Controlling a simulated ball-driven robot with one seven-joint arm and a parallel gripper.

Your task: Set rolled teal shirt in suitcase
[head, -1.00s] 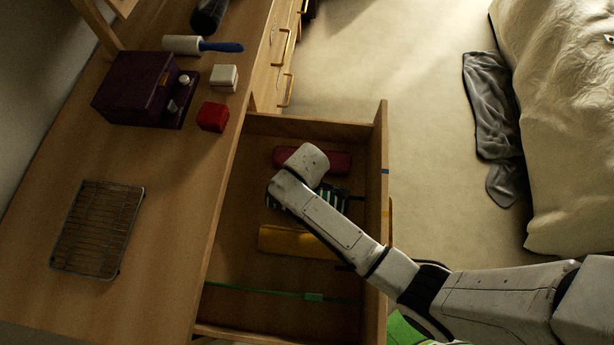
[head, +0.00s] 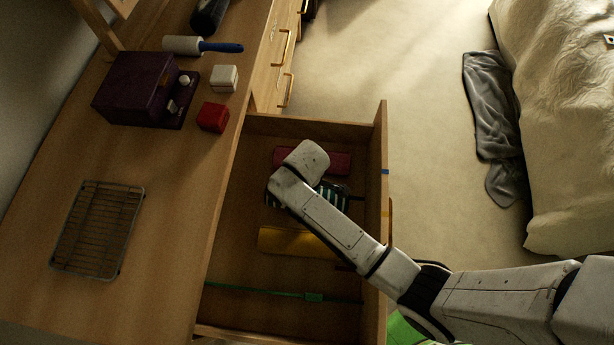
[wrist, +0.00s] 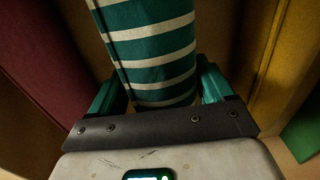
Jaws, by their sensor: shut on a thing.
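The rolled teal shirt (wrist: 150,50), teal with white stripes, lies in the open drawer (head: 270,122) between a dark red roll and a yellow roll. My gripper (wrist: 157,90) is around the shirt, with one teal finger on each side, and is shut on it. In the head view only parts of the striped shirt (head: 333,197) show, because my arm covers the rest and hides the fingers. No suitcase can be clearly made out; a bright green patch (head: 405,330) shows at the bottom, mostly behind my arm.
The dark red roll (head: 335,161) and the yellow roll (head: 290,241) flank the shirt closely. A green strap (head: 265,291) crosses the drawer. A wire rack (head: 98,228), a purple box (head: 133,88), a red box (head: 213,117) and a lint roller (head: 185,45) are on the dresser.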

